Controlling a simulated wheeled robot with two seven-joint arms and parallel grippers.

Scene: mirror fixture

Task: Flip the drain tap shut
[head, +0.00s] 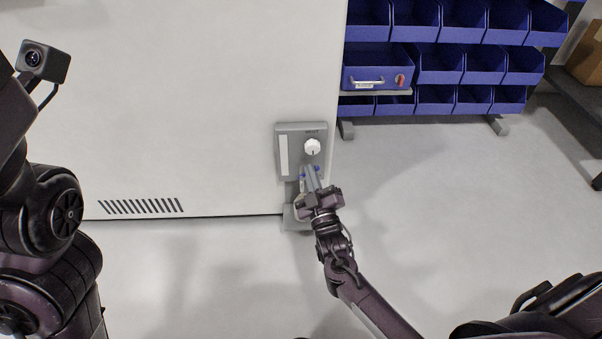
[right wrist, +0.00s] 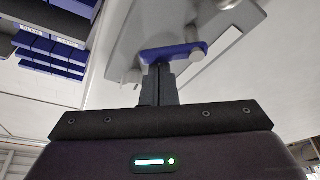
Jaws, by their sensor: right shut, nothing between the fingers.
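A grey panel (head: 283,177) is fixed to the large white cabinet, with a white round knob (head: 312,147) near its top. The drain tap's blue lever (head: 302,176) is low on the panel, partly hidden behind my gripper. In the right wrist view the blue lever (right wrist: 180,49) lies crosswise just beyond my fingertips, with a round grey end at one side. My right gripper (head: 311,172) is shut and empty, its tips at the lever; it also shows in the right wrist view (right wrist: 158,68). I cannot tell whether they touch. My left gripper is out of view.
A small grey tray (head: 296,225) sits at the cabinet's foot under the panel, partly behind my right gripper. A rack of blue bins (head: 440,62) stands to the right, holding a blue box (head: 375,72). Open floor (head: 440,190) lies to the right and in front.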

